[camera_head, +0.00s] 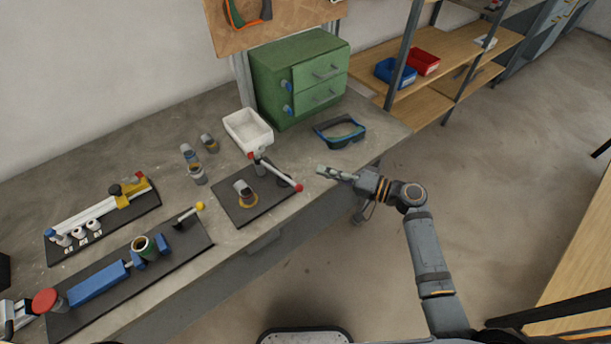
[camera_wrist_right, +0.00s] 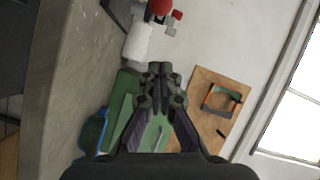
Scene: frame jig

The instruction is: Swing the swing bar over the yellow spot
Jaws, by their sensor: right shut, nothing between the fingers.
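The swing bar (camera_head: 278,174) is a thin light rod with a red tip, on a dark plate (camera_head: 228,207) near the bench's front edge. It runs from a post with a red part at the back to its red tip at the right front. The yellow spot (camera_head: 246,204) shows as a ring around the foot of a grey cylinder, left of the bar; the bar is not over it. My right gripper (camera_head: 320,170) is shut and empty, just right of the red tip and apart from it.
A white bin (camera_head: 248,131), a green cabinet (camera_head: 300,80) and blue goggles (camera_head: 340,133) stand behind. Several small cylinders (camera_head: 193,165) stand left of the plate. Two other fixtures, one with a blue block (camera_head: 97,284), fill the bench's left part.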

